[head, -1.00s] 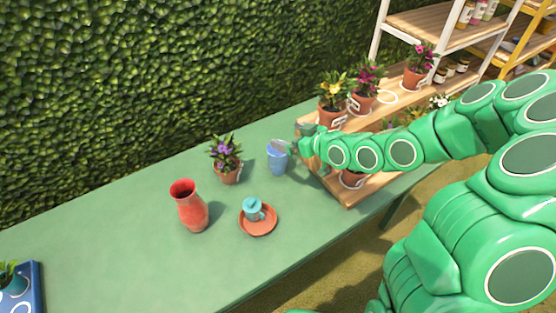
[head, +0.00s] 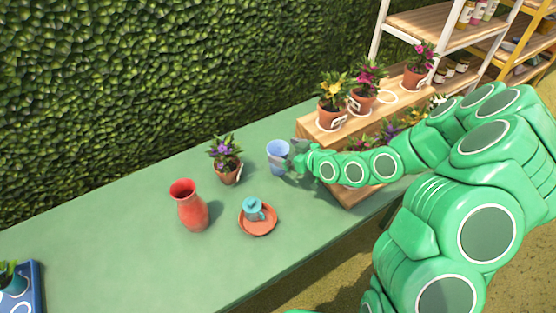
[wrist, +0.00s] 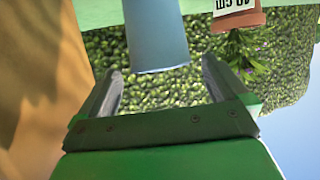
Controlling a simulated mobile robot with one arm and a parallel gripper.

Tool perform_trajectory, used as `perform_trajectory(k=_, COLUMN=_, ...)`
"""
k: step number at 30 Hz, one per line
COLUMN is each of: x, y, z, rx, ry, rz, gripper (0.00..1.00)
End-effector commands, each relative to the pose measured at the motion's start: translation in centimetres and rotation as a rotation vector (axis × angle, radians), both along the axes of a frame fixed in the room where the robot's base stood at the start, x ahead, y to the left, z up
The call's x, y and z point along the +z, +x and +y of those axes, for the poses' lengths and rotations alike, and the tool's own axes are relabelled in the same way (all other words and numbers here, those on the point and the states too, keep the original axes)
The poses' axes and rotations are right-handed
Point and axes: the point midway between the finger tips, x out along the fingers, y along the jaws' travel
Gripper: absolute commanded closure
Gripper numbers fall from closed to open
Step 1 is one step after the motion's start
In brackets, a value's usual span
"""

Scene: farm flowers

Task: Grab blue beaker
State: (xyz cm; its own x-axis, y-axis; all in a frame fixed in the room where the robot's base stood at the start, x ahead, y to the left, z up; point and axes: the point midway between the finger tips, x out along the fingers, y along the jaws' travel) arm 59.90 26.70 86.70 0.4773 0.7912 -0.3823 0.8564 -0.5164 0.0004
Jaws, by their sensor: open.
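The blue beaker (head: 277,158) stands upright on the green table, left of my gripper (head: 295,157) in the head view. In the wrist view, which looks upside down, the blue beaker (wrist: 155,35) shows at the top. It lies ahead of and between the two fingers of my gripper (wrist: 162,68). The fingers are spread wide, with nothing shut between them. In the head view the gripper is small and close beside the beaker, and I cannot tell whether they touch.
A potted purple flower (head: 226,160) stands left of the beaker. A red vase (head: 188,207) and a teal cup (head: 253,208) on a terracotta saucer (head: 262,229) stand nearer the front. A wooden shelf (head: 312,133) with potted flowers is right.

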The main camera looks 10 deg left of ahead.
Motion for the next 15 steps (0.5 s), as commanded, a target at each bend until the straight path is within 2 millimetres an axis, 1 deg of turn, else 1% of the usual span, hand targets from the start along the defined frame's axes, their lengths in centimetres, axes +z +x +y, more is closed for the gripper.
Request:
perform_trajectory(k=8, x=-0.3, y=0.4, z=0.7, rx=0.0, ry=0.0, rz=0.0, gripper=0.0)
perform_trajectory(k=15, x=-1.0, y=1.2, z=2.3, rx=0.002, ry=0.0, rz=0.001, gripper=0.0)
